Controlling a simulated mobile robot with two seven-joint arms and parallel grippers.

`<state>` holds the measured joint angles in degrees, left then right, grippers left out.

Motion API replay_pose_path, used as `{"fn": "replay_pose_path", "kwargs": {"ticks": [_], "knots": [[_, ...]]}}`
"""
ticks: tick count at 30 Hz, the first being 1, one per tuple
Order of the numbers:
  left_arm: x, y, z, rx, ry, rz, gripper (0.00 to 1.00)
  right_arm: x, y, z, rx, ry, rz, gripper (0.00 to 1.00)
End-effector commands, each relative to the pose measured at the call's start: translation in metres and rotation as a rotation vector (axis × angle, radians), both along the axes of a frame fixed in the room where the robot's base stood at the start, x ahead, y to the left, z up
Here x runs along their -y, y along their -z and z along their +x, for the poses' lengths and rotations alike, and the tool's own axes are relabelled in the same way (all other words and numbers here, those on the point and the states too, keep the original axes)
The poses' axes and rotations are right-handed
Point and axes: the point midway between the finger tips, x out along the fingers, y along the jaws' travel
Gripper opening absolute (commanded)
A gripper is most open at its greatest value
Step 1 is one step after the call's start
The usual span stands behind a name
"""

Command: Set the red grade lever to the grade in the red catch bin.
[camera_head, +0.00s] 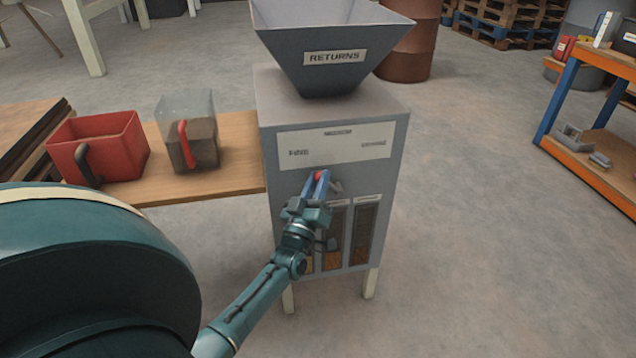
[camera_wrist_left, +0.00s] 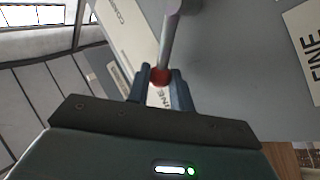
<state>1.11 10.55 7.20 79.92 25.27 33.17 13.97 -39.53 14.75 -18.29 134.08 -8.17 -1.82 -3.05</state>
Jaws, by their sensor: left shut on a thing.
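My left gripper (camera_head: 318,184) is at the front of the grey cabinet (camera_head: 280,105), shut on the red knob of the grade lever (camera_head: 318,176). The wrist view shows the red knob (camera_wrist_left: 160,77) between both fingers, with the lever's grey rod (camera_wrist_left: 167,42) running up from it. The lever's exact setting is hard to tell. A white scale plate (camera_head: 336,152) above the lever reads FINE at left, MEDIUM at top and COARSE at right. A red bin (camera_head: 122,155) with a black handle stands on the wooden shelf; its contents are not clear. My right gripper is out of view.
A clear bin (camera_head: 203,105) with a red handle holds brown material beside the red bin on the wooden shelf (camera_head: 230,170). A grey RETURNS hopper (camera_head: 385,40) tops the cabinet. Windows with brown contents (camera_head: 365,232) sit below the lever.

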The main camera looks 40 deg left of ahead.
Motion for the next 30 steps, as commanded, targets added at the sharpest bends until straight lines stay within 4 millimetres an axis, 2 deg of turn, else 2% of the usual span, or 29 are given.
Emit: {"fn": "replay_pose_path", "kwargs": {"ticks": [2, 3, 6, 13, 17, 30], "knots": [[0.0, 0.001, -0.001, 0.0, -0.001, -0.004, 0.0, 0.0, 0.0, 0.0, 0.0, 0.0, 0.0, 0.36], [0.0, 0.001, -0.001, 0.0, -0.001, -0.004, 0.25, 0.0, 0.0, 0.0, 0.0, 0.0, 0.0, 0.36], [0.0, 0.001, -0.001, 0.0, 0.0, -0.004, 0.31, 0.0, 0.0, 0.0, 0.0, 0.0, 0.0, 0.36], [0.0, 0.001, -0.001, -0.001, 0.0, -0.003, 0.31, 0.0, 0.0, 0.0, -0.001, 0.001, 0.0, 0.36], [0.003, 0.006, -0.01, -0.004, 0.001, -0.003, 0.31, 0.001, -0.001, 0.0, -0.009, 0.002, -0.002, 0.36], [0.029, 0.043, -0.09, -0.004, 0.0, -0.004, 0.31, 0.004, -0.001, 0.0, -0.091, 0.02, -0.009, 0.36]]}}
